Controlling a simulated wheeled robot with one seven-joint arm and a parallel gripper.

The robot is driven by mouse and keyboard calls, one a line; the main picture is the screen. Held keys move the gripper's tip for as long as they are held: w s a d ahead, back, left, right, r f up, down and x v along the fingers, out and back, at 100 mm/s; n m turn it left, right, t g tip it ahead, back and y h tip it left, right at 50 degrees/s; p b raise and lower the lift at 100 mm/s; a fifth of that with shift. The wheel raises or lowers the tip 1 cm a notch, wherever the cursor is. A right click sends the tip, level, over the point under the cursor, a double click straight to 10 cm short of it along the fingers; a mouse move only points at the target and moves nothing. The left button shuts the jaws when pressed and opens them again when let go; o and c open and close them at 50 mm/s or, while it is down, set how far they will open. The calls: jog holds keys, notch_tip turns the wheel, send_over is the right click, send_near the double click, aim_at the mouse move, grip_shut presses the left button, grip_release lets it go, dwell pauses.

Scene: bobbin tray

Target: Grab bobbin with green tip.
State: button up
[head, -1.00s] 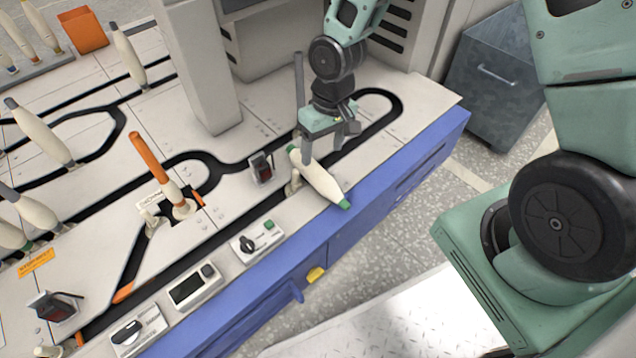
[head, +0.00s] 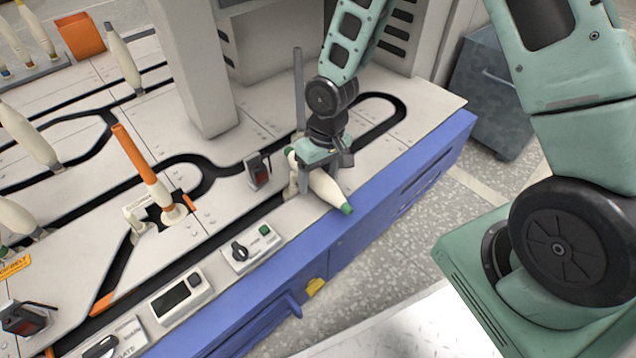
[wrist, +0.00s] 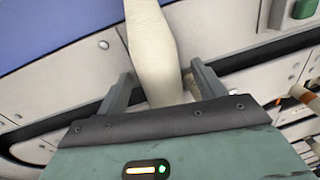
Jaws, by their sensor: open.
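A cream bobbin with a green tip (head: 329,190) leans at the near edge of the machine's top, its green end pointing toward the lower right in the head view. My gripper (head: 322,165) is over its upper part, with the jaws open. In the wrist view the bobbin's cream body (wrist: 153,50) lies between the two open fingers (wrist: 160,92), with a gap visible on the left side. The green tip is out of the wrist view, and the bobbin's other end is partly hidden by my gripper.
A grey upright rod (head: 299,90) stands just behind my gripper. A small dark sensor (head: 258,170) and a switch panel (head: 252,249) are to the left. An orange-topped bobbin (head: 150,172) stands farther left. The blue front edge (head: 400,165) drops to the floor on the right.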

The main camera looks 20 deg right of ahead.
jog(key=c, duration=1.1)
jog(key=shift+r, duration=0.1)
